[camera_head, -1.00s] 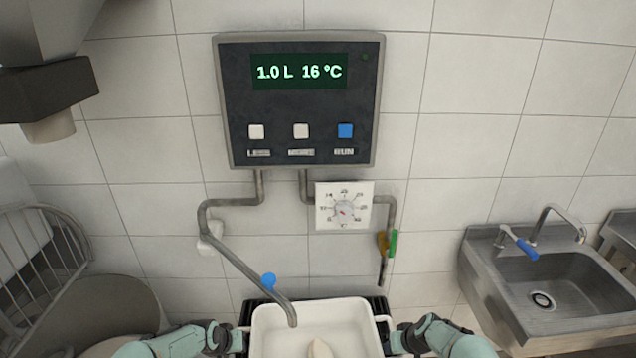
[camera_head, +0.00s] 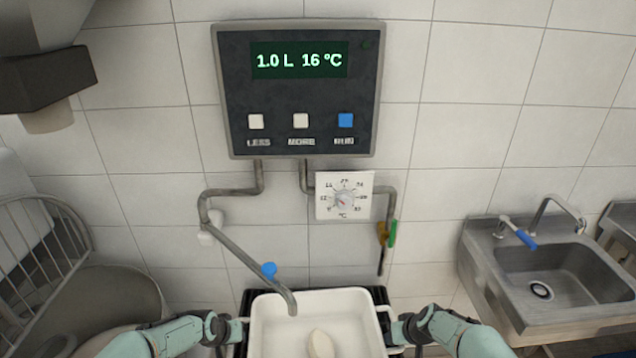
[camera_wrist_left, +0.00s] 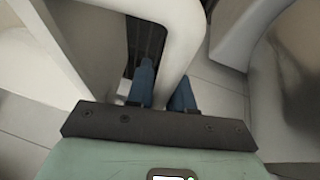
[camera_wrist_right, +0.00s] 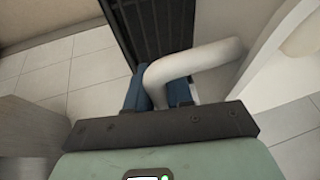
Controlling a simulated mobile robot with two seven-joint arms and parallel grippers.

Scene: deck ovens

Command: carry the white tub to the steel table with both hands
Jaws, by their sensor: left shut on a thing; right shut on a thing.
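The white tub (camera_head: 275,322) is at the bottom middle of the head view, under the end of the spout. A pale oblong thing (camera_head: 320,344) lies in it. My left gripper (camera_head: 236,332) is at the tub's left side; in the left wrist view its blue fingers (camera_wrist_left: 162,88) are shut around the tub's white handle (camera_wrist_left: 178,50). My right gripper (camera_head: 396,330) is at the right side; in the right wrist view its fingers (camera_wrist_right: 158,92) are shut around the other handle (camera_wrist_right: 190,60). The steel table is not clearly in view.
A black slatted stand (camera_wrist_right: 160,30) is below the tub. The spout (camera_head: 245,262) with a blue knob reaches over the tub from the wall panel (camera_head: 300,90). A steel sink (camera_head: 550,285) is at right. A mixer bowl with wire guard (camera_head: 95,305) is at left.

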